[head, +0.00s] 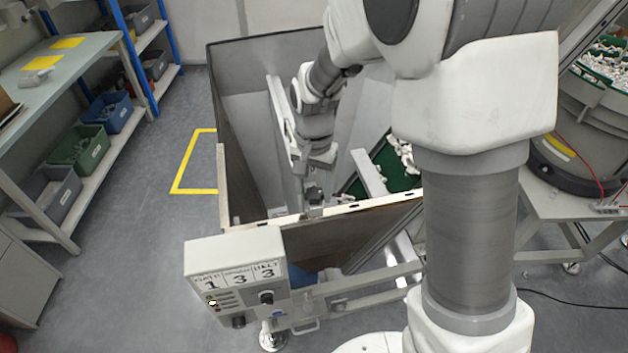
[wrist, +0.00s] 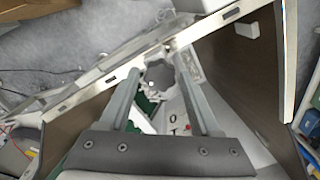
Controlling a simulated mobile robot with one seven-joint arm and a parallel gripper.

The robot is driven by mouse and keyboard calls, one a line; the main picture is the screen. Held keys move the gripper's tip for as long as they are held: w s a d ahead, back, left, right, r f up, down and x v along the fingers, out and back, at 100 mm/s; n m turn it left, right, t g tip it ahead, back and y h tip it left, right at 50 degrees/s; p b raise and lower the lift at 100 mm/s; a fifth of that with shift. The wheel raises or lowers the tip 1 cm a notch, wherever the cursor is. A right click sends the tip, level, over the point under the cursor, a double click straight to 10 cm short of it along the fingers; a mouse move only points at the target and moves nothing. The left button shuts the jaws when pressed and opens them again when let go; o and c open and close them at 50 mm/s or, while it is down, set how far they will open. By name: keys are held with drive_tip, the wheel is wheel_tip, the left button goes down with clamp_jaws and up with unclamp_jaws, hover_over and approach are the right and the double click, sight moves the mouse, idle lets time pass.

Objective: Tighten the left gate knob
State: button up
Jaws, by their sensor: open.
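A dark lobed knob (head: 314,194) sits at the top edge of the bin's front wall in the head view. I take it to be the left gate knob. In the wrist view the knob (wrist: 160,75) shows as a grey, scalloped disc between the tips of my two fingers. My gripper (head: 318,162) is just above the knob in the head view, pointing down. In the wrist view its fingers (wrist: 157,68) are apart, with one on each side of the knob. I cannot tell whether either finger touches it.
A control box (head: 235,268) with numbered cards and dark knobs stands in front of the bin (head: 240,175). Green trays with white parts (head: 395,165) lie inside it. A bowl feeder (head: 580,130) is at right, a shelf with bins (head: 80,150) at left. Floor between is free.

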sight(314, 193)
wheel_tip(314, 193, up, 17)
drive_tip(key=shift+r+p, duration=0.2)
drive_tip(key=shift+p, duration=0.25)
